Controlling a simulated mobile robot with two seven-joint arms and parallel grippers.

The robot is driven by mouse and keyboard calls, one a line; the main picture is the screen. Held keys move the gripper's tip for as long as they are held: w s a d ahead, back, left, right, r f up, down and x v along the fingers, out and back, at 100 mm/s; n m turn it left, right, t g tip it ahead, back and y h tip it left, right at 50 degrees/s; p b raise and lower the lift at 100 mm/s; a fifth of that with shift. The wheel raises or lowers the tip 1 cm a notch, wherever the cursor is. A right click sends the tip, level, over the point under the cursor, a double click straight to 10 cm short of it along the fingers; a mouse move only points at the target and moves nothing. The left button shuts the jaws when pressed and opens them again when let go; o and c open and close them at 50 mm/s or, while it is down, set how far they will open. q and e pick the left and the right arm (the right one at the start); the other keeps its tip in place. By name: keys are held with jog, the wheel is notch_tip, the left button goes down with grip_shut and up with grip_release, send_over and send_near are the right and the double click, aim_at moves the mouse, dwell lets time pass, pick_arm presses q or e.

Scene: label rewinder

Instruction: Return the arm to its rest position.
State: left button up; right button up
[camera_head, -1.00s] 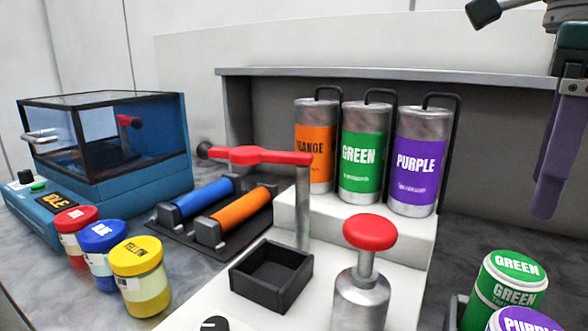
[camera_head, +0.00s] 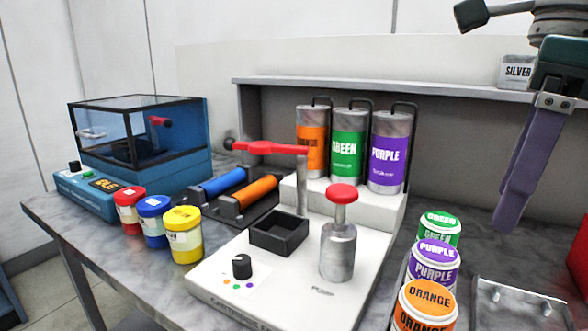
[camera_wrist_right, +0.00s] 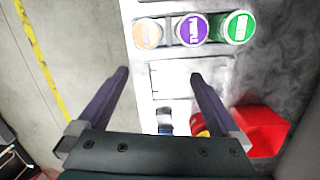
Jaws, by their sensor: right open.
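My right gripper (camera_wrist_right: 157,82) is open, with its two purple fingers spread wide and nothing between them in the right wrist view. In the head view it hangs at the right (camera_head: 512,222), apart from the jars, above the right side of the table. Below it stand a green jar (camera_head: 440,229), a purple jar (camera_head: 433,265) and an orange jar (camera_head: 425,306) in a row. In the wrist view these jars show at the top, beyond the fingertips. My left gripper is not in view.
A white press machine (camera_head: 231,293) with a red lever (camera_head: 270,148) stands mid-table. Three canisters, including a purple one (camera_head: 387,151), stand behind it. A silver box (camera_head: 515,71) sits on the shelf. A red bin (camera_wrist_right: 262,130) shows in the wrist view.

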jog(key=a+n+y, duration=0.1)
jog(key=a+y, duration=0.5)
jog(key=a, duration=0.7)
jog(key=s+a+r+m+t+y+p, duration=0.2)
jog(key=a+r+m+t+y, duration=0.35)
jog(key=a+r+y, duration=0.65)
jog(key=w+d+r+m+t+h, duration=0.4)
jog(key=d+m+t, duration=0.4)
jog(key=m+t, duration=0.45)
jog(key=d+f+m+h, duration=1.15)
jog(key=m+h, duration=0.35)
jog(key=m, duration=0.5)
jog(key=s+d+f+m+g+h+p, duration=0.15)
jog(key=s+d+f+m+g, duration=0.25)
jog(key=s+f+g, duration=0.5)
jog(key=s+a+f+m+g+y, duration=0.1)
jog(key=s+f+g, duration=0.2)
jog(key=s+f, duration=0.3)
jog(key=s+f+m+g, duration=0.2)
jog(key=s+f+g, duration=0.1)
jog(key=s, duration=0.5)
pick_arm(q)
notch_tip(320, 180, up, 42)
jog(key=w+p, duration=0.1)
jog(key=p, duration=3.7)
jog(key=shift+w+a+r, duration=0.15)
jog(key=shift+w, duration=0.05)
pick_arm(e)
notch_tip(320, 180, up, 38)
jog(key=shift+w, duration=0.25)
